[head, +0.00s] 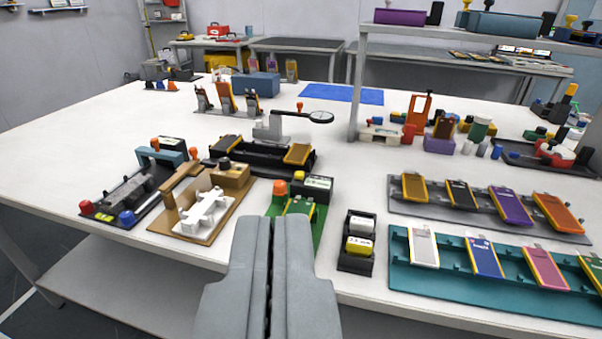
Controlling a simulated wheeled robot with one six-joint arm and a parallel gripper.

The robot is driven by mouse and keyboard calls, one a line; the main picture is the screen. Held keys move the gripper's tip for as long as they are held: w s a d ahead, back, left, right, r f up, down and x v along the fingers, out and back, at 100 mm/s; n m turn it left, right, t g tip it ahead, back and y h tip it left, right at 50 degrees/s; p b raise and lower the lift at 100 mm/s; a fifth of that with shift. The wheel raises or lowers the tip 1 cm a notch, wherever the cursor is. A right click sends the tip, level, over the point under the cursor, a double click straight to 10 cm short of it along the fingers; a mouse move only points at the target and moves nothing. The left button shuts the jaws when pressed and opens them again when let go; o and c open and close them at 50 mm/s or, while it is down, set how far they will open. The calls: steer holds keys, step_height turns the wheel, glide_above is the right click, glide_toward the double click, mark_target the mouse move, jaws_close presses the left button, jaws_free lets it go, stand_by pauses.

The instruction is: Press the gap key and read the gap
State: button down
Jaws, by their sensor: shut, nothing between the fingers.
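My gripper (268,224) is at the bottom middle, its two grey fingers side by side with only a thin dark seam between them and nothing held. Just beyond the fingertips stands a green fixture (321,216) with an orange knob (280,188), a yellow key (299,175) and a small pale display (318,182); the fingers hide part of it. At the left, a dark fixture with a teal bridge (160,156) has another small display (172,142). No key is labelled legibly as the gap key, and I cannot read either display.
A tan fixture (190,228) with a white part stands left of my gripper. A black block holder (356,262) stands right of it. Grey (440,210) and teal (460,285) racks hold several pouch cells at the right. A dial gauge stand (270,130) is behind. White table is bare at far left.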

steer(key=w+n+g, duration=0.2)
steer(key=w, duration=0.8)
steer(key=n+g+h, duration=0.1)
steer(key=n+g, duration=0.5)
glide_above(299, 175)
step_height(299, 175, down, 13)
steer(key=shift+s, duration=0.1)
steer(key=shift+f, duration=0.1)
steer(key=shift+f, duration=4.35)
